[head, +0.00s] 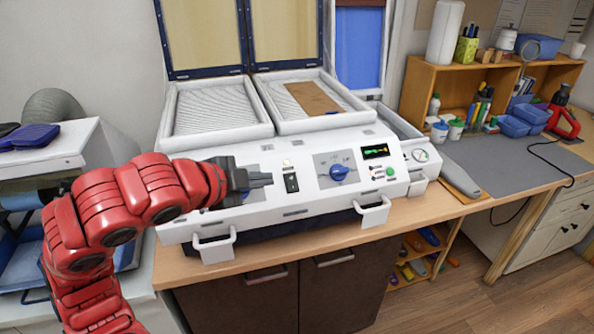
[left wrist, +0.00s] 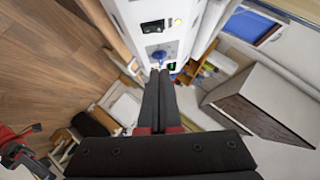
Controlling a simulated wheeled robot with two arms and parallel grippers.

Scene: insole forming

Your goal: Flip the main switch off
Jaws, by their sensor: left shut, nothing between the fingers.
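The main switch (head: 291,183) is a black rocker on the white front panel of the machine (head: 330,205). A small lamp (head: 286,162) just above it glows. My left gripper (head: 268,180) is shut and empty, its fingertips pointing at the panel just left of the switch. I cannot tell whether they touch anything. In the left wrist view the switch (left wrist: 152,27) shows beyond the shut fingers (left wrist: 160,75), near the top, with the lit lamp (left wrist: 178,22) beside it.
A blue knob (head: 339,172), a lit display (head: 376,151) and buttons sit right of the switch. Two handles (head: 372,213) stick out below the panel. The lids stand open, and a brown sheet (head: 313,98) lies in the right bed.

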